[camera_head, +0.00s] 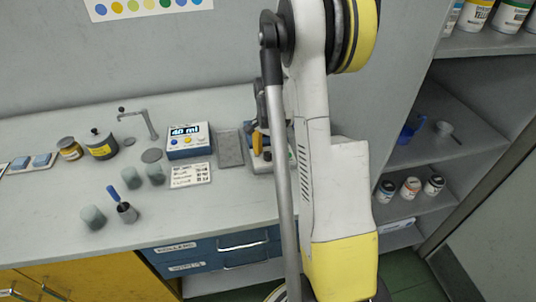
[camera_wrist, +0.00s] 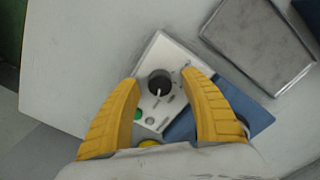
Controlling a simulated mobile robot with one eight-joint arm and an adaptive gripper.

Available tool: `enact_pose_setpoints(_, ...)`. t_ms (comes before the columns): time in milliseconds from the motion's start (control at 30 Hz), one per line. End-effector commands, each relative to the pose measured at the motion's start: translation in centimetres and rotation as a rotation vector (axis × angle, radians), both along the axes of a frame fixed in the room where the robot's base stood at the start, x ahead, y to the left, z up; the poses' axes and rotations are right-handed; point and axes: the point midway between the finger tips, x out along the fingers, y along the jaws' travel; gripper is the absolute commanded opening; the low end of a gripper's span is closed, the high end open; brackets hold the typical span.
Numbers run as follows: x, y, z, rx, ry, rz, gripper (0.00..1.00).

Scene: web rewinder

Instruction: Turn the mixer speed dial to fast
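The mixer's white control panel (camera_wrist: 150,62) fills the middle of the wrist view, with a round black speed dial (camera_wrist: 160,83). A light pointer mark on the dial points down in the picture. Small dark marks lie around the dial, too small to read. My gripper (camera_wrist: 159,77) is open, its two yellow fingers on either side of the dial with gaps visible; whether they are at dial height I cannot tell. A green button (camera_wrist: 138,114) sits near the left finger. In the head view my arm mostly hides the mixer (camera_head: 261,160).
A grey flat plate (camera_head: 230,147) lies left of the mixer. Beyond it stand a blue device reading "40 ml" (camera_head: 188,140) and a label card (camera_head: 190,175). Several grey-green cups, jars and a small tap stand further left. Shelves with paint jars (camera_head: 410,187) are at right.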

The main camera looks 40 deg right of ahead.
Motion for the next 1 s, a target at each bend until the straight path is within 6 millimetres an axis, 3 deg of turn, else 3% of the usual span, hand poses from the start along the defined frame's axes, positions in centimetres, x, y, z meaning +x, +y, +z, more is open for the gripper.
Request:
enact_pose_setpoints(233,0.0,0.0,0.1,0.000,0.000,0.000,0.51)
enact_pose_setpoints(367,0.0,0.0,1.2,0.000,0.000,0.001,0.51)
enact_pose_setpoints(800,0.0,0.0,10.2,0.000,0.000,0.000,0.51)
enact_pose_setpoints(1000,0.0,0.0,11.9,0.000,0.000,0.000,0.51)
